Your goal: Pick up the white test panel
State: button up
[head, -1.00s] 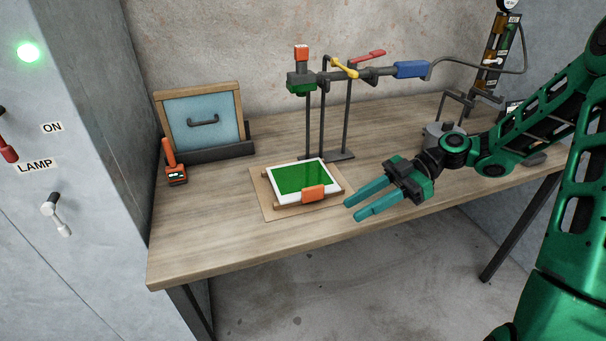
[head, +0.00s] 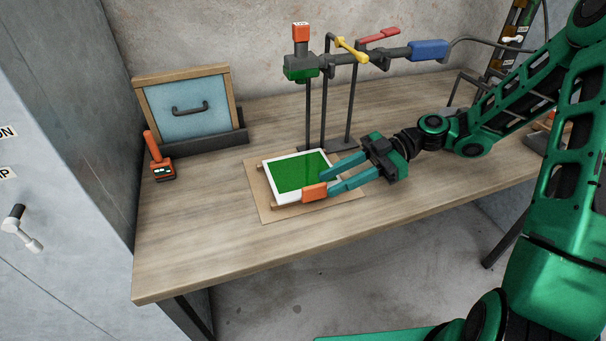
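The white test panel (head: 268,170) has a white border and a green face. The fingertips reach the orange tab and the right border in the picture. One finger appears behind the tab and one beside it. I cannot tell whether they touch it.
A stand (head: 308,115) with coloured valve handles rises behind the panel. A blue panel in a wooden frame (head: 188,108) stands at the back left, with an orange handheld tool (head: 160,160) before it. The bench (head: 200,235) is clear at front left.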

aim_at(302, 195)
jog(key=shift+w+x, duration=0.1)
jog(key=shift+x, duration=1.3)
jog(key=shift+w+x, duration=0.15)
jog(key=shift+x, duration=1.2)
grip_shut()
